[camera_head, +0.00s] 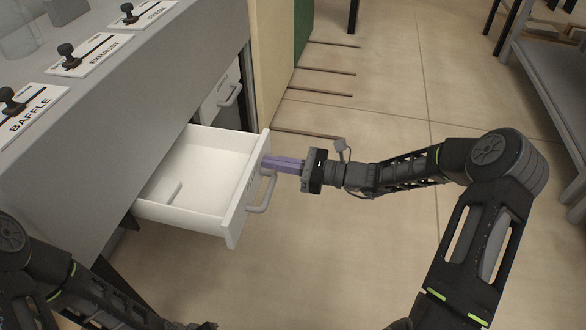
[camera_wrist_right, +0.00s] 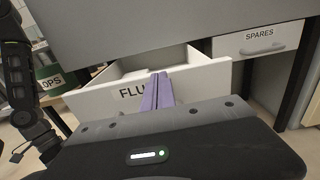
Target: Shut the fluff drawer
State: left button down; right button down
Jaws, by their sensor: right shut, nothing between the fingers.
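The fluff drawer is a white drawer pulled well out of the grey cabinet; its front panel (camera_head: 240,208) carries a bar handle (camera_head: 265,194). In the right wrist view the front panel (camera_wrist_right: 100,99) shows the letters "FLU", the rest hidden behind my fingers. My right gripper (camera_head: 266,163) is shut and empty, its purple fingers pointing at the outer face of the panel near its top edge, above the handle. It also shows in the right wrist view (camera_wrist_right: 158,82); whether the fingertips touch the panel I cannot tell. My left arm shows at the lower left, its gripper out of sight.
A closed spares drawer (camera_wrist_right: 258,42) sits beside the open one, also visible in the head view (camera_head: 222,95). Levers marked baffle (camera_head: 12,98) and exhaust (camera_head: 70,58) stand on the cabinet top. A grey bench (camera_head: 548,75) is at the right. The floor between is clear.

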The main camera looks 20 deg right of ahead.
aim_at(257, 160)
pick_arm(q)
jog(key=shift+w+a+f, duration=0.1)
jog(key=shift+f, duration=0.1)
pick_arm(e)
jog(key=shift+w+a, duration=0.3)
jog(key=shift+a, duration=0.2)
jog(key=b+x, duration=0.1)
jog(key=x, duration=1.8)
jog(key=shift+w+a, duration=0.1)
jog(key=shift+w, duration=0.05)
pick_arm(q)
jog(key=shift+w+a+f, duration=0.1)
jog(key=shift+f, duration=0.45)
